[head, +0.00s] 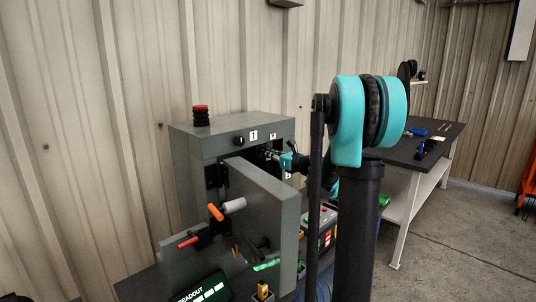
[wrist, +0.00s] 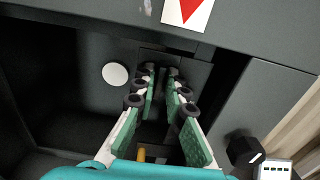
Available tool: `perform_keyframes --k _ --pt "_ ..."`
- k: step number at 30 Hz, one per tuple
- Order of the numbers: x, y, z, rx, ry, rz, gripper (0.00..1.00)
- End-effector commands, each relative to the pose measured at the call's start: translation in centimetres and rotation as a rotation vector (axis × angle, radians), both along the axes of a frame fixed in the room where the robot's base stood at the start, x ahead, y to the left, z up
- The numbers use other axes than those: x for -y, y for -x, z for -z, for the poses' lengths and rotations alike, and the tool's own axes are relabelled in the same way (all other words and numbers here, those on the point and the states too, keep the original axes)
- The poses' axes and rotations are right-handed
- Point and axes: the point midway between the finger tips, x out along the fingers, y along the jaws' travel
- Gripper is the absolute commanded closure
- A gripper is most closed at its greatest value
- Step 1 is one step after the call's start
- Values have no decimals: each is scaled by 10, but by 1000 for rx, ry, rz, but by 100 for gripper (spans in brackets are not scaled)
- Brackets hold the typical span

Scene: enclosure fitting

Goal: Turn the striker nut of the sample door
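The grey enclosure (head: 235,133) stands against the wall with its thick grey door (head: 268,195) swung open toward me. The door carries an orange handle (head: 215,212), a red one and a pale cylinder. My gripper (head: 268,153) reaches to the enclosure's front opening, just above the door. In the wrist view its two green-padded fingers (wrist: 161,75) point into the dark interior with a gap between them. A dark block (wrist: 200,72) lies just beyond the fingertips. I cannot make out the striker nut; the fingers or shadow may hide it.
A white disc (wrist: 115,74) is on the dark surface left of the fingers. The enclosure's upper edge with a red-triangle label (wrist: 187,12) is close above. A dark knob (wrist: 244,152) is at lower right.

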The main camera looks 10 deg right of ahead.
Motion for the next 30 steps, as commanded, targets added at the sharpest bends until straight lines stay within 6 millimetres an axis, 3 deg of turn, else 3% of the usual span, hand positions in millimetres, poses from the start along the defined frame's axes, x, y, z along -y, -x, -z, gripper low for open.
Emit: perform_keyframes --k 16,30 --pt "0 0 0 46 63 0 100" --pt "-2 1 1 276 380 -1 100"
